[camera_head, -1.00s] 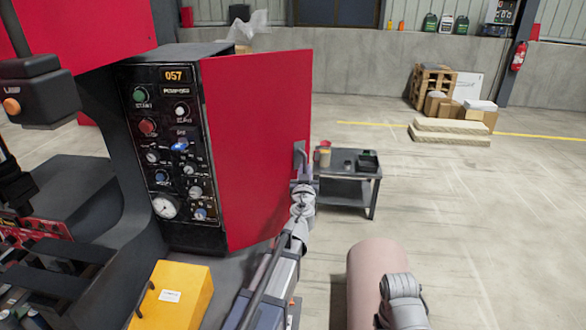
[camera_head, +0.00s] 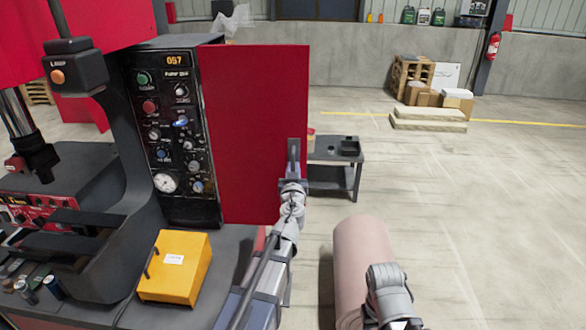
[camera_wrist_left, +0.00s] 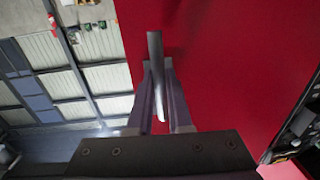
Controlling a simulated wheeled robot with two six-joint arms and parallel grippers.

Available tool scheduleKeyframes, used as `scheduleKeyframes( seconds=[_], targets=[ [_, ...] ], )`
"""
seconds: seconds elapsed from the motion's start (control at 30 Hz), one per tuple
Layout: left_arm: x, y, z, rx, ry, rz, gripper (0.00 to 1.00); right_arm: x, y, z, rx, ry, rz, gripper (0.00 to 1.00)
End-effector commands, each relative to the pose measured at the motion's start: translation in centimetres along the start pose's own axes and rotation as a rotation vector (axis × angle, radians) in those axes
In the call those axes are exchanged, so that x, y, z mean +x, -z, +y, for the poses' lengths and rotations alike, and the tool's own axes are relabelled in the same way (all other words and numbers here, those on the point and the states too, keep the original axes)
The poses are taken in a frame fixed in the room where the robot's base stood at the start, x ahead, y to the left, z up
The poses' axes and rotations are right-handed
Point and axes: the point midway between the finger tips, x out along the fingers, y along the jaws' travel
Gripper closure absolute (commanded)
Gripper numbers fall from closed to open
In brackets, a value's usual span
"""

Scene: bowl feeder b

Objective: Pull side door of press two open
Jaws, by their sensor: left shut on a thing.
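The red side door (camera_head: 255,135) stands beside the control panel of the press, angled out from the machine body. Its flat red face fills much of the left wrist view (camera_wrist_left: 235,70). A grey bar handle (camera_wrist_left: 155,60) is on the door near its free edge. My left gripper (camera_head: 293,160) is shut on this handle, with a finger on either side of it in the left wrist view (camera_wrist_left: 160,95). The handle's mounting points are partly hidden. Part of my right arm shows at the bottom right of the head view, but its gripper is not visible.
The control panel (camera_head: 170,135) is left of the door. A yellow box (camera_head: 176,268) sits on the bench below. A dark cart (camera_head: 335,165) stands just behind the door's free edge. A pinkish cylinder (camera_head: 362,260) is right of my left arm. Open floor lies to the right.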

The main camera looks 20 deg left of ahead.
Motion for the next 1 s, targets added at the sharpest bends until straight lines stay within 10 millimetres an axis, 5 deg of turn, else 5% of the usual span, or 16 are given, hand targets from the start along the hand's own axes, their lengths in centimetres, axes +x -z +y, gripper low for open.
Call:
scheduleKeyframes(
  seconds=[0.43, 0.47, 0.7, 1.0],
  targets=[
    [-0.07, -0.01, -0.02, 0.0, 0.0, 0.0, 1.0, 0.01, 0.0, 0.0, 0.0, 0.0, 0.0, 0.5],
    [-0.07, -0.01, -0.02, 0.0, 0.0, 0.0, 0.79, 0.01, 0.0, 0.0, 0.0, 0.0, 0.0, 0.5],
    [-0.06, -0.01, -0.03, 0.0, 0.001, 0.0, 0.53, 0.01, 0.0, 0.0, 0.0, 0.0, 0.0, 0.5],
    [-0.23, -0.01, -0.04, 0.0, 0.001, 0.0, 0.53, 0.01, 0.0, 0.0, 0.0, 0.0, 0.0, 0.5]
  ],
)
